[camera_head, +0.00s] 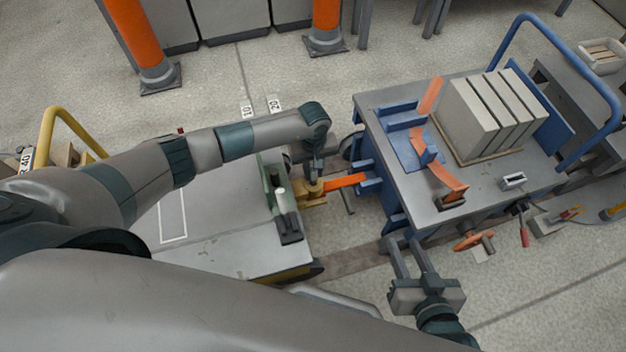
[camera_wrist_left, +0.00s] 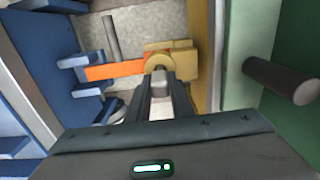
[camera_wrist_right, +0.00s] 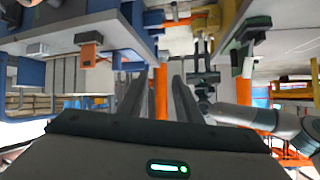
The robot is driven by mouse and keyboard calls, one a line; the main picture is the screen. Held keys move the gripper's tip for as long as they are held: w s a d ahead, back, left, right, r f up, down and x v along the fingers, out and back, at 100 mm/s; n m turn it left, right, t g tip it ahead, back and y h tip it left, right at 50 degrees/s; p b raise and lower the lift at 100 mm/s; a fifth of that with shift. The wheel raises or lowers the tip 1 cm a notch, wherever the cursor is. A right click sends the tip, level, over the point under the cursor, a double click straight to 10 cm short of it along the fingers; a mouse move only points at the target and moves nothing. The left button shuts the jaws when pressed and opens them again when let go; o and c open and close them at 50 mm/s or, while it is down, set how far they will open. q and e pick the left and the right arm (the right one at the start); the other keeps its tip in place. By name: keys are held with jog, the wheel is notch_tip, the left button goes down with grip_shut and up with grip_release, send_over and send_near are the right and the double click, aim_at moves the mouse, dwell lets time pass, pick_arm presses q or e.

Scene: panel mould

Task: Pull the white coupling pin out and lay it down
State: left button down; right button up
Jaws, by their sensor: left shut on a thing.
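My left gripper (camera_head: 314,180) points down over the yellow hitch (camera_head: 312,195) between the grey cart and the blue trolley. Its fingers are shut on the white coupling pin, which is mostly hidden; a pale bit shows between the fingers in the left wrist view (camera_wrist_left: 159,88). An orange drawbar (camera_head: 345,181) runs from the trolley into the hitch; it also shows in the left wrist view (camera_wrist_left: 115,70). I cannot tell how deep the pin sits. My right gripper (camera_head: 405,243) is open and empty, in front of the trolley's near corner.
The grey cart deck (camera_head: 215,225) has a white outlined rectangle and bare room. A green bracket (camera_head: 279,200) stands at its edge beside the hitch. The blue trolley table (camera_head: 480,190) carries grey panels (camera_head: 490,115), an orange curved strip and a small box. Orange posts stand behind.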

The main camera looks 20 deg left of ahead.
pick_arm(q)
jog(key=shift+r, duration=0.4)
jog(key=shift+r+p, duration=0.55)
jog(key=shift+p, duration=0.05)
jog(key=shift+r+p, duration=0.5)
jog(key=shift+r, duration=0.25)
jog(key=shift+r+p, duration=0.45)
jog(key=shift+r, duration=0.5)
jog(key=shift+r+p, duration=0.55)
jog(key=shift+r, duration=0.2)
pick_arm(e)
jog(key=s+d+f+g+h, duration=0.2)
jog(key=s+d+f+g, duration=0.2)
jog(key=s+d+g, duration=0.1)
jog(key=shift+s+d+f, duration=0.2)
jog(key=shift+d+f, duration=0.05)
jog(key=shift+d, duration=0.05)
pick_arm(q)
jog(key=shift+r, duration=0.1)
